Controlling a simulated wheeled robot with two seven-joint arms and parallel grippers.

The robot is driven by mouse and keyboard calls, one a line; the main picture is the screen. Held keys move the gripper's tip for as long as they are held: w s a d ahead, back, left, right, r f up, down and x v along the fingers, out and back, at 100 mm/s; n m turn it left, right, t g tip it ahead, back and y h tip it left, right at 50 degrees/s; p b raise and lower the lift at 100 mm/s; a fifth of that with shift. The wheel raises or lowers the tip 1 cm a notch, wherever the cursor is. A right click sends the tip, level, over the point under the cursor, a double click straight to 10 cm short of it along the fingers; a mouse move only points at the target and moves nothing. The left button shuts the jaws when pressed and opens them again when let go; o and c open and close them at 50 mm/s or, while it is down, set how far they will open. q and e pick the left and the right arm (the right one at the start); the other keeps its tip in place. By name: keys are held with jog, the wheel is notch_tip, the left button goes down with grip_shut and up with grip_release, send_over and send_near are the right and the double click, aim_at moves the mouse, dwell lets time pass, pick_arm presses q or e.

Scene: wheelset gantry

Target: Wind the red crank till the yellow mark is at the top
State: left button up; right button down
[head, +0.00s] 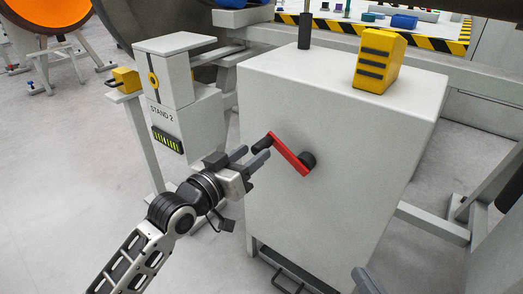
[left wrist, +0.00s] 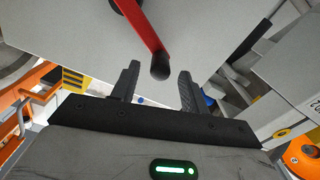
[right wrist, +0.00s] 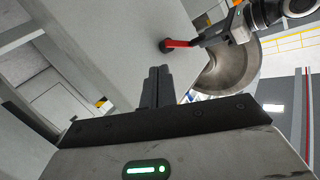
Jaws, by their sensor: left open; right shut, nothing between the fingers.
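The red crank (head: 288,154) is on the front face of a grey cabinet. Its arm slants up and left from a black hub (head: 308,160) to a dark handle (head: 262,143). My left gripper (head: 254,156) is open at the handle end. In the left wrist view the dark handle (left wrist: 160,70) lies between the spread fingertips, with gaps on both sides. My right gripper (right wrist: 158,70) is shut and empty, apart from the crank, which shows farther off in the right wrist view (right wrist: 178,44). I cannot make out a yellow mark by the crank.
The grey cabinet (head: 330,110) carries a yellow block (head: 378,60) with dark slots on top. A grey post labelled STAND 2 (head: 180,110) with a yellow ring stands to the left. Grey beams run right of the cabinet. The floor at the front left is open.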

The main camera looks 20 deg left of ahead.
aim_at(260, 148)
pick_arm(q)
jog(key=x, duration=0.3)
jog(key=shift+w+d+b, duration=0.15)
jog(key=shift+w+b, duration=0.25)
jog(key=shift+w+d, duration=0.1)
jog(key=shift+w, duration=0.2)
jog(key=shift+c, duration=0.6)
grip_shut()
pick_arm(e)
jog(key=shift+w+a+r, duration=0.15)
jog(key=shift+r, duration=0.3)
pick_arm(q)
jog(key=shift+f, duration=0.1)
jog(key=shift+f+n, duration=0.15)
jog(key=shift+n, duration=0.15)
pick_arm(e)
jog(key=shift+f, duration=0.35)
